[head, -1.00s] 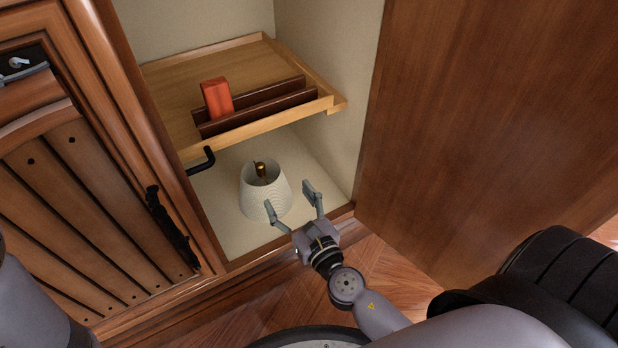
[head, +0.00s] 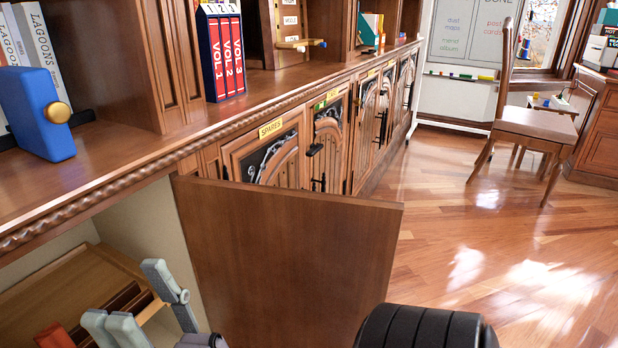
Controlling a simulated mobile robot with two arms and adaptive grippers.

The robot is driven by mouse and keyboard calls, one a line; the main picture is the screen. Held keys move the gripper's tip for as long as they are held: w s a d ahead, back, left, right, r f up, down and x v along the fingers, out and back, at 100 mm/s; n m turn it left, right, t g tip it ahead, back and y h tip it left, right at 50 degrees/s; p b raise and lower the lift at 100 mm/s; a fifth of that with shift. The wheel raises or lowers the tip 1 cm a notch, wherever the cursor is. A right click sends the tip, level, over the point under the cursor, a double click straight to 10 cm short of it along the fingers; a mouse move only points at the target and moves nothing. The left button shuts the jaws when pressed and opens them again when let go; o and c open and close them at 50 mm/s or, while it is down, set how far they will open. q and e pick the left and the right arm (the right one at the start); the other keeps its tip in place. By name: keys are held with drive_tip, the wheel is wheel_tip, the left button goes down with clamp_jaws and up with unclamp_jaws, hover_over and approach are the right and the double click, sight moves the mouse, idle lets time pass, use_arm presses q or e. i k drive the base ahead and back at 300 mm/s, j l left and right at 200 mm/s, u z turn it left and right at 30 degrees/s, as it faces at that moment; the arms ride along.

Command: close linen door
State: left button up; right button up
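The brown wooden cabinet door (head: 290,265) stands wide open, its broad plain face toward me. It juts out from the cabinet front below the counter. Whether it carries the linen label does not show. My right gripper (head: 122,292) is at the lower left, in front of the open compartment and left of the door. Its fingers are spread with nothing between them, and it looks apart from the door. My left gripper is out of view.
A wooden shelf (head: 108,258) with a red block (head: 55,336) sits inside the compartment. Closed labelled cabinet doors, one reading SPARES (head: 270,129), line the wall beyond. Floor right of the door is clear up to a chair (head: 530,125).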

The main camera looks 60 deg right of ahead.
sight(277, 267)
drive_tip(key=k+l+u, duration=0.15)
drive_tip(key=k, duration=0.3)
drive_tip(key=k+l+u, duration=0.15)
drive_tip(key=k+l, duration=0.15)
drive_tip(key=k, duration=0.15)
drive_tip(key=k+l+u, duration=0.1)
drive_tip(key=l, duration=0.3)
drive_tip(key=k+l+u, duration=0.1)
drive_tip(key=l, duration=0.25)
drive_tip(key=k+l+u, duration=0.15)
drive_tip(key=l, duration=0.2)
drive_tip(key=k+l+u, duration=0.1)
drive_tip(key=l, duration=0.3)
drive_tip(key=i+l+u, duration=0.15)
drive_tip(key=l, duration=0.6)
drive_tip(key=l+u, duration=0.15)
drive_tip(key=l, duration=0.6)
